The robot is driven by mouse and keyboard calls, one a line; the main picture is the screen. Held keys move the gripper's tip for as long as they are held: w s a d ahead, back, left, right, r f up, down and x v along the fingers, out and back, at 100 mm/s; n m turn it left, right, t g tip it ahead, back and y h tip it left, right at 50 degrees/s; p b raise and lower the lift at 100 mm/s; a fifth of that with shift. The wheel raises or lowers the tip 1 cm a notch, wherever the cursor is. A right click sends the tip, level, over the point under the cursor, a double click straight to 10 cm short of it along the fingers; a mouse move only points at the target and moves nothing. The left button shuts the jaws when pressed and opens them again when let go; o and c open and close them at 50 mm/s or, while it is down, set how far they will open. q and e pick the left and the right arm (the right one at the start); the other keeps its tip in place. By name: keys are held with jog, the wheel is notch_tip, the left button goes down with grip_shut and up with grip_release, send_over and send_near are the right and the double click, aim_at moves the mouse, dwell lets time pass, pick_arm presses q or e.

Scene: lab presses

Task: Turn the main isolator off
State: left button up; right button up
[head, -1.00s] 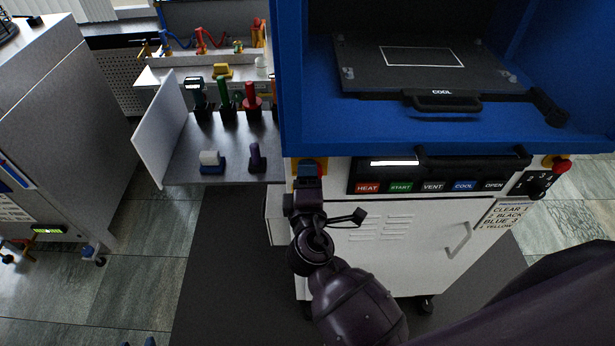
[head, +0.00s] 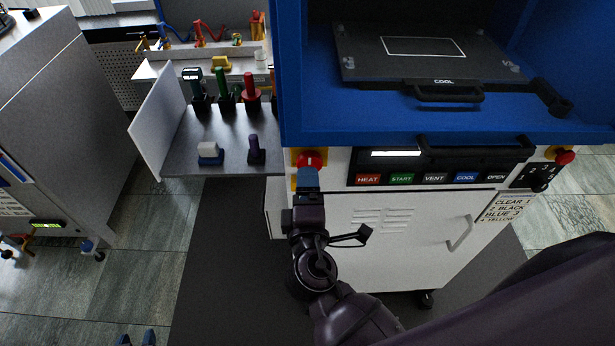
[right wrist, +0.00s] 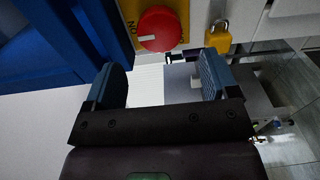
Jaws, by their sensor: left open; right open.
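The main isolator is a red round knob (head: 308,158) on a yellow plate at the left of the press's front panel. The right wrist view shows the knob (right wrist: 160,28) close, its white mark pointing left toward lettering on the plate that looks like "ON". My right gripper (head: 308,178) is just below the knob in the head view, open. In the right wrist view the open right gripper (right wrist: 160,68) has nothing between its blue pads, and the knob lies beyond them, apart. Only the spread blue fingertips of my left gripper (head: 136,339) show, at the bottom edge.
A yellow padlock (right wrist: 217,36) hangs beside the plate. A shelf (head: 225,130) with coloured-handled tools sticks out left of the press. The button row (head: 433,178) and a second red knob (head: 565,156) are to the right.

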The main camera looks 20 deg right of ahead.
jog(key=shift+b+v, duration=0.5)
jog(key=shift+v, duration=2.1)
notch_tip(320, 180, down, 11)
jog(key=d+m+g+y, duration=0.3)
jog(key=m+g+y, duration=0.15)
jog(key=m, duration=0.35)
jog(key=s+d+f+m, duration=0.3)
jog(key=d+f, duration=0.1)
jog(key=d, duration=0.3)
jog(key=s+d+f+m+g, duration=0.1)
jog(key=s+d+f+m, duration=0.2)
jog(key=d, duration=0.3)
jog(key=shift+s+d+f, duration=0.4)
jog(key=shift+s+f, duration=0.25)
jog(key=shift+f, duration=0.05)
